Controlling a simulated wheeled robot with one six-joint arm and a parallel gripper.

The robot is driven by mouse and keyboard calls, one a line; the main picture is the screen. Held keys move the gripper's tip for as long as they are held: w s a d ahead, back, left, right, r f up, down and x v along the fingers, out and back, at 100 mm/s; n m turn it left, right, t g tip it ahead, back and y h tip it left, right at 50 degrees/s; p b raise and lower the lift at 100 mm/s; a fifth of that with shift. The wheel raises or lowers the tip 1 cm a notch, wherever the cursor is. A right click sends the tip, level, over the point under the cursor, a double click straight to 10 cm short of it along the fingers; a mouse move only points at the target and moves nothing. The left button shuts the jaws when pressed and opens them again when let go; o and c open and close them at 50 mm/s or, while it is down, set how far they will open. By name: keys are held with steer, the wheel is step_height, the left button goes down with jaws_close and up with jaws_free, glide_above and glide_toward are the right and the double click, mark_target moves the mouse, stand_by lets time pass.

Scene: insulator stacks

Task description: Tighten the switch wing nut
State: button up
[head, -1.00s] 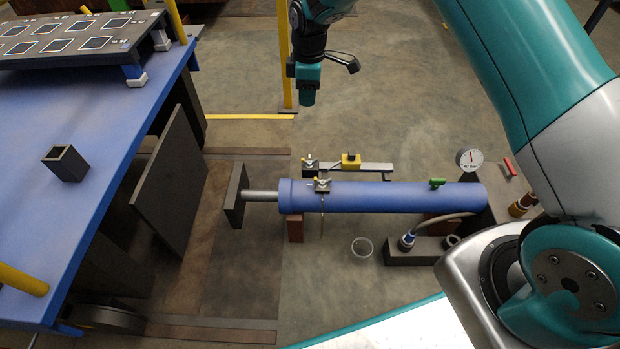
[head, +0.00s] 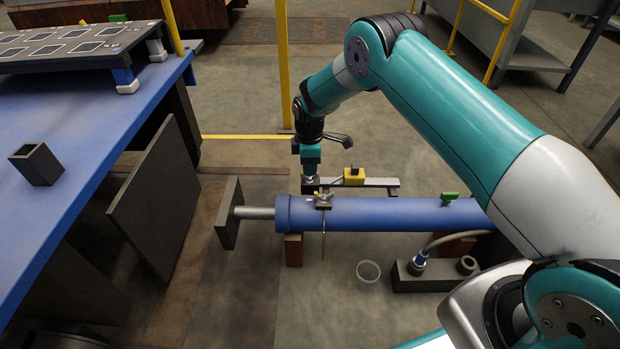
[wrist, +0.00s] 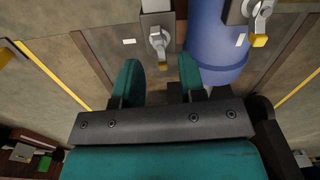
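The yellow switch (head: 354,176) sits on a grey rail (head: 380,183) behind the blue cylinder (head: 390,213). A small metal wing nut stands at the rail's left end; in the head view my gripper (head: 311,180) largely hides it. In the wrist view this wing nut (wrist: 158,42) shows on a grey plate, just beyond the fingertips and roughly in line with the gap between them. My gripper (wrist: 159,75) points down, open and empty, its two teal fingers apart. Whether a fingertip touches the nut cannot be told.
A second wing nut (head: 323,198) sits on a clamp on the cylinder, close by; it also shows in the wrist view (wrist: 258,20). A green handle (head: 449,197) is on the cylinder. A clear cup (head: 368,271) stands on the floor. A blue table (head: 120,130) is at left.

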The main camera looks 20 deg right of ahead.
steer(key=shift+f+b, duration=0.5)
steer(key=shift+f, duration=1.25)
jaws_close()
